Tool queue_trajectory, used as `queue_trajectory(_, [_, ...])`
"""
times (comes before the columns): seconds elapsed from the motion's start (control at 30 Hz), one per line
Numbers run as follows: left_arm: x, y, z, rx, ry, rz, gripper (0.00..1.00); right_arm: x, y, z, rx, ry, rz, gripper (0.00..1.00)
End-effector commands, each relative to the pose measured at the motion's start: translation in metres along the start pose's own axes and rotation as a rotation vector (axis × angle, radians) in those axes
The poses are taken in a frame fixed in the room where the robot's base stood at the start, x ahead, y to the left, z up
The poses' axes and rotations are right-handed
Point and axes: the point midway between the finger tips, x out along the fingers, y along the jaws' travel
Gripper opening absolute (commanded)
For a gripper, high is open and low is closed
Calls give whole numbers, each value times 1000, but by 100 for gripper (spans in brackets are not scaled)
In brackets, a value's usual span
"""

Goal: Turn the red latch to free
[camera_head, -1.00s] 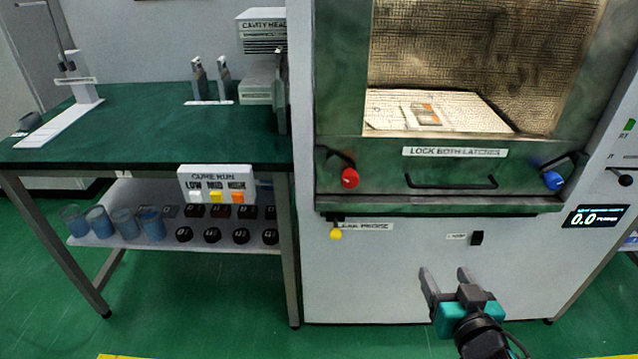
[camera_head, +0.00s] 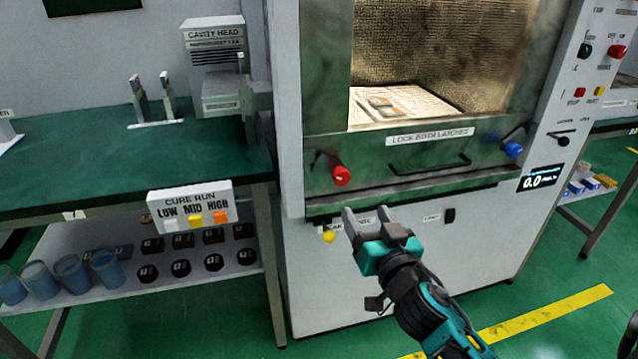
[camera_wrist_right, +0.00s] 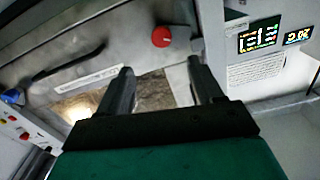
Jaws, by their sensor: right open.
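The red latch knob (camera_head: 341,176) sits on the lower left of the microwave door frame, on a dark lever. It also shows in the right wrist view (camera_wrist_right: 161,37), beyond and between my fingertips. My right gripper (camera_head: 369,212) is open and empty, below and slightly right of the red knob in the head view, apart from it. Its two fingers also show in the right wrist view (camera_wrist_right: 160,76). The blue latch knob (camera_head: 513,150) is at the right end of the same frame. My left gripper is not in view.
A door handle (camera_head: 430,165) lies between the latches, under the "LOCK BOTH LATCHES" label (camera_head: 430,136). A yellow knob (camera_head: 328,236) is below the red latch. A control panel is at right.

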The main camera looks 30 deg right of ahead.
Motion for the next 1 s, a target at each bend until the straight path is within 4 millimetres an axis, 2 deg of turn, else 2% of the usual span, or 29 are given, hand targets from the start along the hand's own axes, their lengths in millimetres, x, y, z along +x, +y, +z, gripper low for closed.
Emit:
queue_trajectory(0.27, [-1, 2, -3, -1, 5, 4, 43, 14, 1, -3, 3, 10, 1, 66])
queue_trajectory(0.7, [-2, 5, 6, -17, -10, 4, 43, 90, 1, -3, 0, 9, 2, 66])
queue_trajectory(1.0, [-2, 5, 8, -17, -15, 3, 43, 124, 1, -3, 2, 7, 2, 66])
